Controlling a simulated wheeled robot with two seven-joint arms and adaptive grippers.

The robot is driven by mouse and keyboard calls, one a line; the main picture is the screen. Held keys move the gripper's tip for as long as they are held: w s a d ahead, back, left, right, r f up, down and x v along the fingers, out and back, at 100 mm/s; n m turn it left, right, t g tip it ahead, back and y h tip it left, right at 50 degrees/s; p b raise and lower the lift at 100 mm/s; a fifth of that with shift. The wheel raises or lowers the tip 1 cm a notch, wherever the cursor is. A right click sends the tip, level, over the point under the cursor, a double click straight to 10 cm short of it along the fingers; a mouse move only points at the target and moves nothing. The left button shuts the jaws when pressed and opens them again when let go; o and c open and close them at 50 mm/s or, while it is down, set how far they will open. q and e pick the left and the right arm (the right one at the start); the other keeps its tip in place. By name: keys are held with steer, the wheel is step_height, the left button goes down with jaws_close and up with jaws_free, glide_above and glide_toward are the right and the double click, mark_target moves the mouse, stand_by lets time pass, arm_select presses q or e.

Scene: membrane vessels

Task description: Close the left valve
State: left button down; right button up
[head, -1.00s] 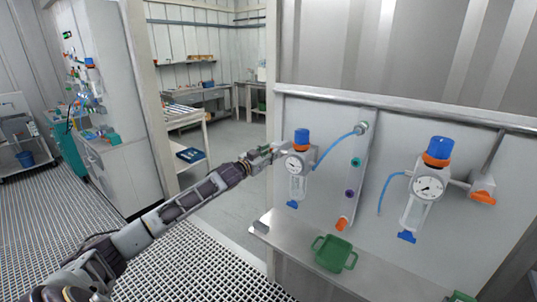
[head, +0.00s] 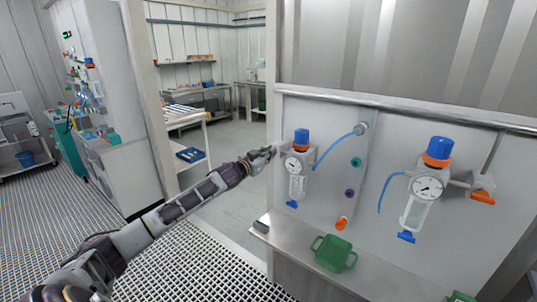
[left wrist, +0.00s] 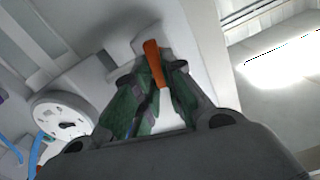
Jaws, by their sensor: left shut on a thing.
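The left valve's orange handle (left wrist: 154,64) shows in the left wrist view between the green-padded fingertips of my left gripper (left wrist: 160,72). The gripper is shut on it. In the head view my left gripper (head: 270,151) is at the left side of the left filter vessel, and it hides the handle there. That vessel has a blue cap (head: 302,136), a round white gauge (head: 293,163) and a clear bowl (head: 297,187). The gauge also shows at the left of the left wrist view (left wrist: 62,118). My right gripper is not in view.
A right vessel (head: 415,213) on the same panel has its own orange valve handle (head: 483,198). A blue hose (head: 335,147) runs from the left vessel to a wall fitting. A green tray (head: 333,254) sits on the shelf (head: 385,281) below.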

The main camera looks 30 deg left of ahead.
arm_select(q)
steer(key=m+p, duration=0.1)
steer(key=m, duration=0.4)
steer(key=f+m+p, duration=0.1)
steer(key=m, duration=0.4)
steer(key=d+m+p, duration=0.1)
steer(key=m+p, duration=0.1)
steer(key=m, duration=0.3)
steer(key=shift+f+m, duration=0.15)
steer(key=shift+m, duration=0.25)
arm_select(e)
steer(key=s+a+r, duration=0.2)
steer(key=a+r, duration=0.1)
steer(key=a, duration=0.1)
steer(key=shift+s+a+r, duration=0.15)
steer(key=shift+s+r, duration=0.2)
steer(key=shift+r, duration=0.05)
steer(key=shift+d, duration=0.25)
arm_select(q)
steer(key=c, duration=1.5)
jaws_free()
steer(key=shift+s, duration=0.1)
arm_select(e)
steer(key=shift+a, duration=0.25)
